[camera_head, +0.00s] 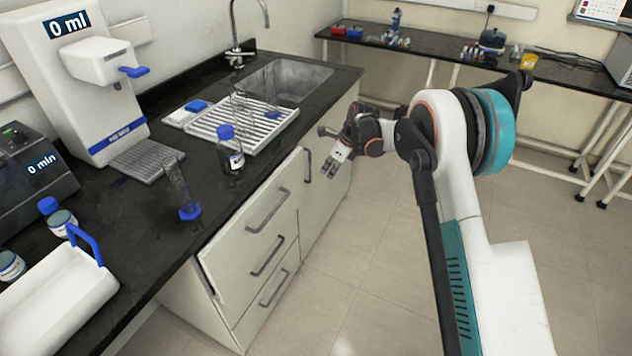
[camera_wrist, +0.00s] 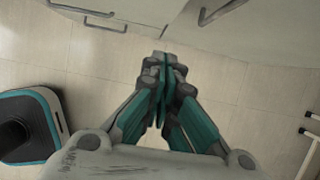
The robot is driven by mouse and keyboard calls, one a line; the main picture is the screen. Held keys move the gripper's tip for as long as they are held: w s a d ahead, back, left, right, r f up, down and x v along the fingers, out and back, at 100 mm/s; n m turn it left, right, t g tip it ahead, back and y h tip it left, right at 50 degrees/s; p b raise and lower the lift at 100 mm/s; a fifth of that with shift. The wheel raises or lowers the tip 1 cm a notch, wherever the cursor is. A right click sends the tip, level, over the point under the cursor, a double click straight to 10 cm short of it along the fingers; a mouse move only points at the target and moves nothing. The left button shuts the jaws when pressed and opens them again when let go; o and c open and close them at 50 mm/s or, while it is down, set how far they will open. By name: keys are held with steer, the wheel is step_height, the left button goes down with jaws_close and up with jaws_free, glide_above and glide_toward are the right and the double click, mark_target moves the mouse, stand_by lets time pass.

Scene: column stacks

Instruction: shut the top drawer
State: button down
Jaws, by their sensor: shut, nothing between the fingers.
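The top drawer (camera_head: 236,256) is the upper white front in the cabinet under the black counter. It stands out past the drawer fronts below it, so it is partly open. Its grey bar handle (camera_head: 267,211) faces the aisle. My gripper (camera_head: 329,170) is to the right of the drawer, in front of the cabinet door, apart from the drawer handle. In the wrist view my gripper (camera_wrist: 162,60) has its fingertips together with nothing between them. Bar handles (camera_wrist: 100,22) show at the upper left there; the drawer's inside is hidden.
Lower drawers (camera_head: 247,320) sit beneath. The cabinet door (camera_head: 322,205) beside them has its own handle. Bottles, a cylinder (camera_head: 180,190) and a drying rack (camera_head: 245,125) stand on the counter (camera_head: 130,215). The tiled floor (camera_head: 350,290) before the cabinet is clear.

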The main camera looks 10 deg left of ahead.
steer(key=s+a+f+t+y, duration=0.2)
steer(key=s+y, duration=0.2)
steer(key=s, duration=1.4)
steer(key=b, duration=0.5)
glide_toward(276, 220)
steer(key=shift+x, duration=2.25)
steer(key=shift+w, duration=0.1)
steer(key=a, duration=0.1)
steer(key=w+a, duration=0.1)
steer(key=a, duration=0.2)
steer(key=shift+w+a, duration=0.25)
steer(key=shift+w, duration=0.15)
